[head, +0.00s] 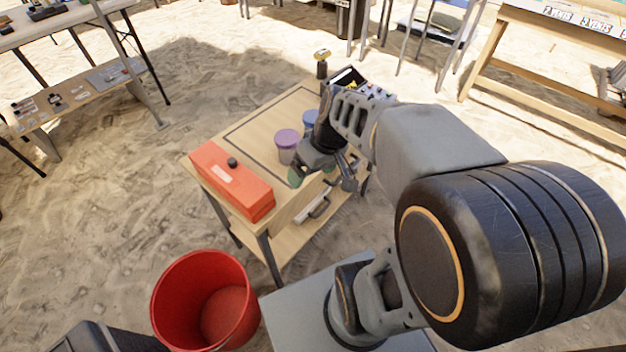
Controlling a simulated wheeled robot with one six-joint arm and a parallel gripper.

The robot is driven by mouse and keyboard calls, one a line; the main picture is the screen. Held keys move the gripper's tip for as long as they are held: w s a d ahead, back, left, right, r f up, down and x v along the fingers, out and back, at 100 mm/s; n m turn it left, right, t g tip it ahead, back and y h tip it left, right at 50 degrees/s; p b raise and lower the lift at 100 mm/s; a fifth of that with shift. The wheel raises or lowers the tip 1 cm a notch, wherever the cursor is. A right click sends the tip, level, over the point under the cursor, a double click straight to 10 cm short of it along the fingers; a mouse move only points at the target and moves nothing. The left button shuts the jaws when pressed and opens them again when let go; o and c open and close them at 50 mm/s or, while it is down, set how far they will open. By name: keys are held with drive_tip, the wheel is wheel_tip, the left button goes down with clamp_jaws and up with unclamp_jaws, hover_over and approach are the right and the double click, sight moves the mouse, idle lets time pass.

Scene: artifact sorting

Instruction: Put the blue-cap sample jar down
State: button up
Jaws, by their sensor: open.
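The blue-cap sample jar (309,121) stands on the small wooden table (250,133), partly hidden behind my arm's wrist. Only part of its blue cap and upper side shows. A purple-cap jar (287,146) stands just left of it and nearer to me. My gripper (322,176) is open above the table's near right part, in front of the jars. I see nothing held between its fingers. The gripper's underside and its exact height over the table are hard to tell.
A red toolbox (231,181) lies along the table's left edge. A red bucket (205,300) stands on the sand. Bare tabletop shows left of the jars.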

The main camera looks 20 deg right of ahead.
drive_tip(key=shift+s+a+r+m+t+h, duration=0.1)
drive_tip(key=shift+s+a+m+t+h, duration=0.15)
drive_tip(key=shift+s+m+h, duration=0.25)
drive_tip(key=shift+s+a+f+m+t+h, duration=0.1)
drive_tip(key=shift+s+a+m+t+h, duration=0.15)
drive_tip(key=shift+s+m+h, duration=0.3)
drive_tip(key=shift+s+a+r+m+t+h, duration=0.15)
drive_tip(key=shift+s+m+t+h, duration=0.2)
drive_tip(key=shift+s+h, duration=0.3)
drive_tip(key=shift+w, duration=0.1)
